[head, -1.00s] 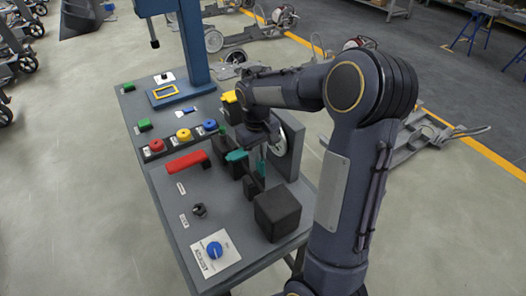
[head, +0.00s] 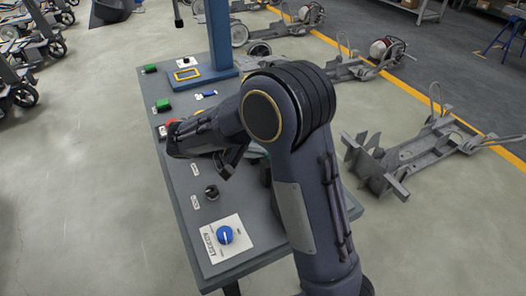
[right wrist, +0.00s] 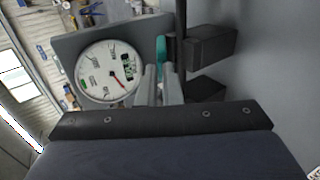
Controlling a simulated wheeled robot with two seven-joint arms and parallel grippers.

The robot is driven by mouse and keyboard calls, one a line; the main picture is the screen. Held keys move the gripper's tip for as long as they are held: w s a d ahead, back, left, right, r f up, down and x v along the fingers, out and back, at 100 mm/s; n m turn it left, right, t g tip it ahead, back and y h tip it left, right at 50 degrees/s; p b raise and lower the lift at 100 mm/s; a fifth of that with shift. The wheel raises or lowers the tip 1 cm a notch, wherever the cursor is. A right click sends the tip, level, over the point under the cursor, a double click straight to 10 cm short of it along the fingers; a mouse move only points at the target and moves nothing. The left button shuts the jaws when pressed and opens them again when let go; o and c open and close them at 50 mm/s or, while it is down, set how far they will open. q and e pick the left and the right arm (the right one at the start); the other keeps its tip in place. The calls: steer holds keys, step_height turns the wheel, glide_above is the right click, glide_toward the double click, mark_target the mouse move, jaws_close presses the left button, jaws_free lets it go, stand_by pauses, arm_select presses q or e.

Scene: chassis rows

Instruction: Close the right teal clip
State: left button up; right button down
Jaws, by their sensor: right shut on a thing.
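A teal clip (right wrist: 162,54) shows in the right wrist view as a narrow upright strip beside black blocks. My right gripper (right wrist: 159,76) has its two grey fingers close together at the clip's lower end, shut on it. The forearm and wrist cover most of the clip area there, including the fingertips and the second teal clip. How far the clip is turned cannot be told. My left gripper is in neither view.
A white round gauge (right wrist: 106,72) on a grey plate stands close to the fingers. Black blocks (right wrist: 211,46) sit beside the clip. On the bench (head: 262,240) are a blue knob (head: 225,235), a black knob (head: 212,192) and a green block (head: 163,104).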

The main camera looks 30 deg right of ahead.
steer(key=shift+a+f+g+h+b, duration=0.1)
steer(key=shift+a+f+h+b, duration=0.15)
steer(key=shift+f+h+b, duration=0.7)
steer(key=shift+a+f+g+h+b, duration=0.1)
steer(key=shift+a+f+h+b, duration=0.2)
steer(key=shift+f+h+b, duration=0.65)
steer(key=shift+a+f+g+h+b, duration=0.1)
steer(key=shift+a+f+h+b, duration=0.15)
steer(key=shift+f+h+b, duration=0.65)
steer(key=shift+r+h, duration=0.35)
steer(key=shift+h, duration=0.25)
steer(key=c, duration=1.6)
jaws_free()
steer(key=a, duration=0.5)
steer(key=w+a, duration=0.1)
steer(key=a, duration=0.1)
steer(key=shift+a+f+b, duration=0.1)
steer(key=shift+a+b, duration=0.25)
steer(key=shift+b, duration=0.05)
